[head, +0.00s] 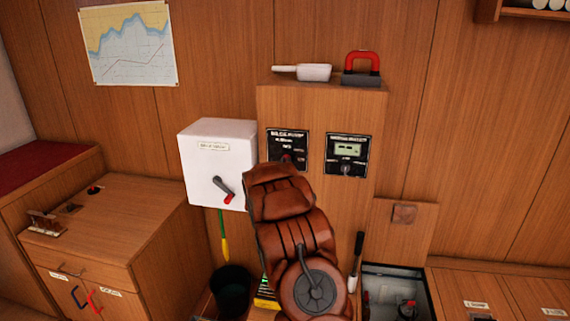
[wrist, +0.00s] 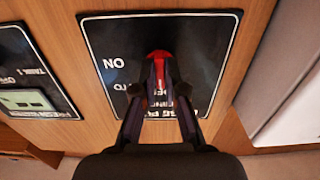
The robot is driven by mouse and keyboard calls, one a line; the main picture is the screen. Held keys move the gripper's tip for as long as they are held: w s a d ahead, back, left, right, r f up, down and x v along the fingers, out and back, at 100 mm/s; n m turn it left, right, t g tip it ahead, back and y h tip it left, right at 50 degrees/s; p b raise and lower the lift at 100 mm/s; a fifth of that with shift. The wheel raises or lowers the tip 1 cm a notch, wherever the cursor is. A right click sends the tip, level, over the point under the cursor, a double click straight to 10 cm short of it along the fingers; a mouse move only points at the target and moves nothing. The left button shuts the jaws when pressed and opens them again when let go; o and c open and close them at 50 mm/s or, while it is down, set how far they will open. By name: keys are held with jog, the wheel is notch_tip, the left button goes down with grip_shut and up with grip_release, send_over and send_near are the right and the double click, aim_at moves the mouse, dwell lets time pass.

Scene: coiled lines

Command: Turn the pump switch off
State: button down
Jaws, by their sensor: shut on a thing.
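The pump switch is a red knob (wrist: 158,54) on a black panel (wrist: 205,40) with white lettering. In the wrist view the lettering is upside down, with "ON" left of the knob and other words partly hidden behind my fingers. My gripper (wrist: 160,85) has its two dark fingers closed on the knob from either side. In the head view the panel (head: 288,140) is on the wooden column, and my brown arm covers the area just below it. The gripper is mostly hidden there. I cannot tell the switch's setting.
A second black panel with a small display (head: 347,154) is to the right. A white box with a red-tipped lever (head: 217,160) stands close on the left. A white scoop (head: 312,72) and a red-handled item (head: 362,66) lie on top of the column.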

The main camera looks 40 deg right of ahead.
jog(key=c, duration=1.2)
grip_release()
jog(key=shift+c, duration=0.2)
jog(key=v, duration=1.2)
